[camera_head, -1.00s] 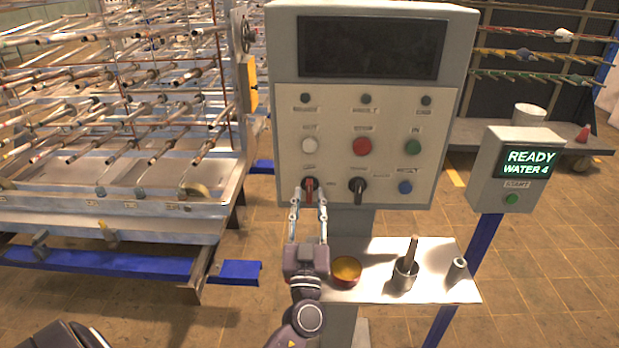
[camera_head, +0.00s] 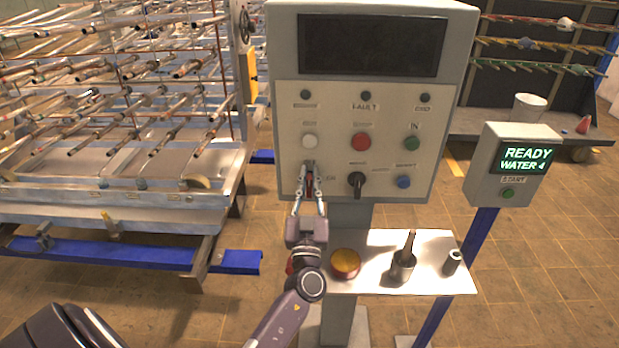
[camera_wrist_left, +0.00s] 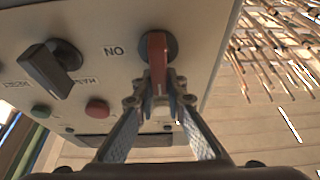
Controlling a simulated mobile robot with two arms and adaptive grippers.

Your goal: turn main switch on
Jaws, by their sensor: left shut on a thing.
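The control panel (camera_head: 440,110) stands in the middle of the head view. A red-handled rotary switch (camera_wrist_left: 157,55) is on its lower left, beside a label whose letters read ON upside down in the left wrist view. My left gripper (camera_head: 309,178) reaches up to this switch from below and hides most of it in the head view. In the left wrist view, the fingertips of the left gripper (camera_wrist_left: 159,98) are closed around the lower end of the red handle. The handle runs nearly vertically in that view. My right gripper is not in view.
A black rotary switch (camera_head: 357,183) sits right of the red one, with several buttons above. A READY display box (camera_head: 515,160) stands at right, a rack (camera_head: 120,110) at left.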

